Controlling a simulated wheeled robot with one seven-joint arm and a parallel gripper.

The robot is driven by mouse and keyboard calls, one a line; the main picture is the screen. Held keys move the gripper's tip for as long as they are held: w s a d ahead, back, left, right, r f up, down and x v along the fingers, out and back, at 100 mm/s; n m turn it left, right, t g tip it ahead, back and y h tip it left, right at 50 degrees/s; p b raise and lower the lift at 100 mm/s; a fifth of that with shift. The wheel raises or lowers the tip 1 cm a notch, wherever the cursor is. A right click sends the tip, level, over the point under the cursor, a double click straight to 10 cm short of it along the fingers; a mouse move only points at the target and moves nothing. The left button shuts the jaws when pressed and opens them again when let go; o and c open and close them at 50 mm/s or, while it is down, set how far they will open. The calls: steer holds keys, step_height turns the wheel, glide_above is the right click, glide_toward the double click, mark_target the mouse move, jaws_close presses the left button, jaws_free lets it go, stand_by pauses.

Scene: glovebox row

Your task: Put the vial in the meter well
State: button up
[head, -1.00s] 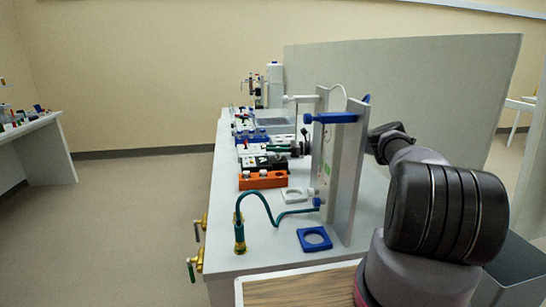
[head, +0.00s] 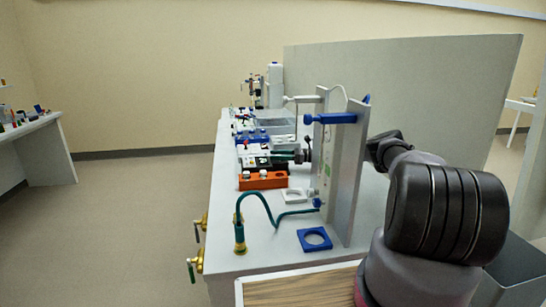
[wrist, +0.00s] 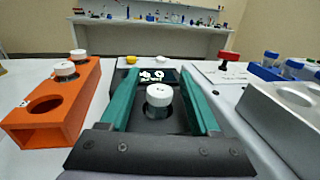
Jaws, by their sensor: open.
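The vial (wrist: 159,97), with a white cap, stands upright in the dark round opening of the black meter (wrist: 172,76). Only its cap and a little of its body show. The meter has a small display with white digits behind the vial. My gripper (wrist: 158,82) is open, with one green finger on each side of the vial and a visible gap to the cap. In the head view my gripper (head: 285,152) reaches past the upright panel over the meter (head: 256,161); the vial cannot be made out there.
An orange rack (wrist: 72,98) with two white-capped vials and an empty hole stands at left. A grey block (wrist: 285,110) and a blue rack (wrist: 270,70) are at right. In the head view, a panel with a blue clamp (head: 338,118) stands close beside my arm.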

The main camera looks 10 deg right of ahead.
steer(key=d, duration=0.3)
steer(key=s+d, duration=0.1)
steer(key=d, duration=0.2)
steer(key=s+d, duration=0.1)
steer(key=d, duration=0.3)
steer(key=s+a+r+n+g+h, duration=0.2)
steer(key=s+a+r+n+h, duration=0.15)
steer(key=a+r, duration=0.6)
steer(key=s+a+r+n+g+h, duration=0.3)
steer(key=s+a+r+n, duration=0.25)
steer(key=r, duration=0.75)
steer(key=s+a+r+n+t+h, duration=0.25)
steer(key=s+r+h, duration=0.25)
steer(key=s+r, duration=0.7)
steer(key=s+d+r+n+t+h, duration=0.1)
steer(key=s+d, duration=0.3)
steer(key=s, duration=0.6)
steer(key=s+d+r+n+t+h, duration=0.1)
steer(key=s+d+n+t, duration=0.1)
steer(key=s, duration=0.8)
steer(key=s+d+n+t+h, duration=0.1)
steer(key=s+d, duration=0.4)
steer(key=s, duration=0.5)
steer(key=shift+s+d+r+t+h, duration=0.2)
steer(key=shift+d+r+t+h, duration=0.25)
steer(key=shift+t, duration=0.7)
